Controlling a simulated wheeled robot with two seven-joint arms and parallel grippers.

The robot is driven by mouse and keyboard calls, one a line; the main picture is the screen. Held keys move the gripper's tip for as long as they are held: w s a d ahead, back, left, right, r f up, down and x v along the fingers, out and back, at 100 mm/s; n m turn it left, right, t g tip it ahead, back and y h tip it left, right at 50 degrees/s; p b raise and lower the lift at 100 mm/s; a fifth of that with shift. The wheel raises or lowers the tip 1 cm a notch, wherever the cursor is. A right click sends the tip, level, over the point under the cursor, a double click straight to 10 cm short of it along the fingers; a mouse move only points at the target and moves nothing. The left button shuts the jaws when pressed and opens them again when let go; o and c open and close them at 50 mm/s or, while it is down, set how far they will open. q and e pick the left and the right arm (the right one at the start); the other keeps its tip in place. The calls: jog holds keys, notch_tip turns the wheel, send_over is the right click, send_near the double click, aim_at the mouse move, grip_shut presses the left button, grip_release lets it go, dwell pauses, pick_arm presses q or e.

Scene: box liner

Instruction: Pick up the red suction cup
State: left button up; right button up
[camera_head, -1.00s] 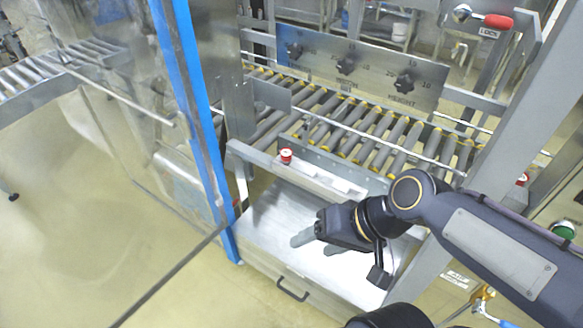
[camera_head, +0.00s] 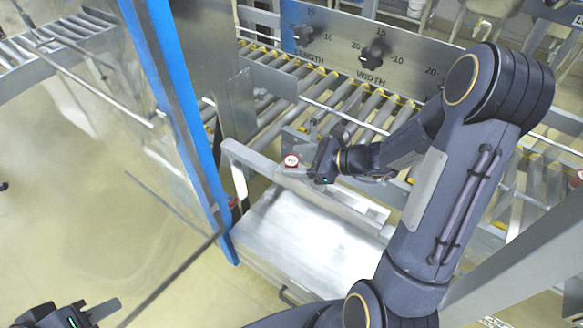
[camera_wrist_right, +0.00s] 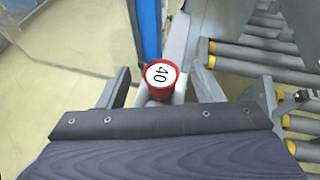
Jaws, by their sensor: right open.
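The red suction cup (camera_head: 291,160) has a round white top and stands on the metal rail at the near side of the roller conveyor. In the right wrist view the red suction cup (camera_wrist_right: 160,78) shows a "40" on its top. My right gripper (camera_head: 302,158) is at the cup. In the wrist view its two fingers (camera_wrist_right: 158,88) are apart, one on each side of the cup, with gaps between. My left gripper (camera_head: 100,312) is at the bottom left corner, far from the cup, only partly in view; its jaws are unclear.
A blue post (camera_head: 180,120) and a clear panel stand left of the cup. The roller conveyor (camera_head: 365,105) and a metal plate with knobs (camera_head: 372,56) lie behind. A silver tray (camera_head: 300,245) below the rail is empty.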

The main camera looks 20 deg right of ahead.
aim_at(292, 160)
jog(key=x, duration=0.4)
jog(key=shift+d+f, duration=0.1)
jog(key=shift+d, duration=0.05)
jog(key=shift+s, duration=0.1)
jog(key=c, duration=1.1)
jog(key=shift+o, duration=0.2)
